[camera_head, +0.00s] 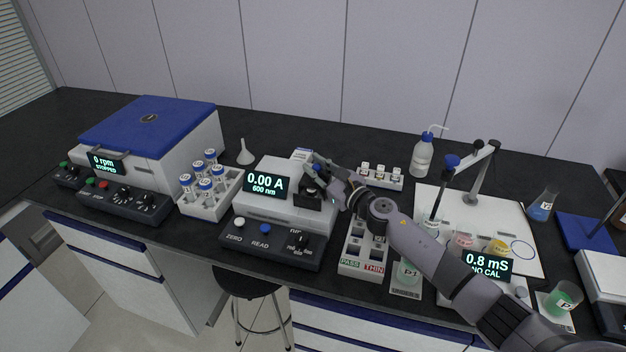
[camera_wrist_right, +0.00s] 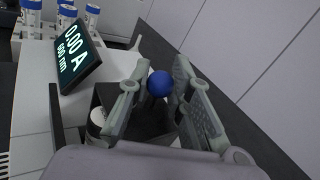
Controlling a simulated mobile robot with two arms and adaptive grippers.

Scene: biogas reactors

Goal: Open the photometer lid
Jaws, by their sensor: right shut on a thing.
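The photometer (camera_head: 275,210) is a white box with a dark front panel and a display reading 0.00 A, 600 nm. Its display also shows in the right wrist view (camera_wrist_right: 77,55). A black part (camera_head: 308,198) is at the right of its top, under my right gripper (camera_head: 320,172). In the right wrist view, a blue ball knob (camera_wrist_right: 160,84) sits between the fingertips of my right gripper (camera_wrist_right: 158,88), which is shut on it. Dark surfaces lie below it between the fingers. The fingers hide much of the lid, so its angle is unclear. My left gripper is not in view.
A rack of blue-capped bottles (camera_head: 208,203) and a centrifuge (camera_head: 150,140) stand left of the photometer. A PASS/THIN rack (camera_head: 362,264) is close on the right, under my right arm. A white rack with small vials (camera_head: 380,180) stands behind.

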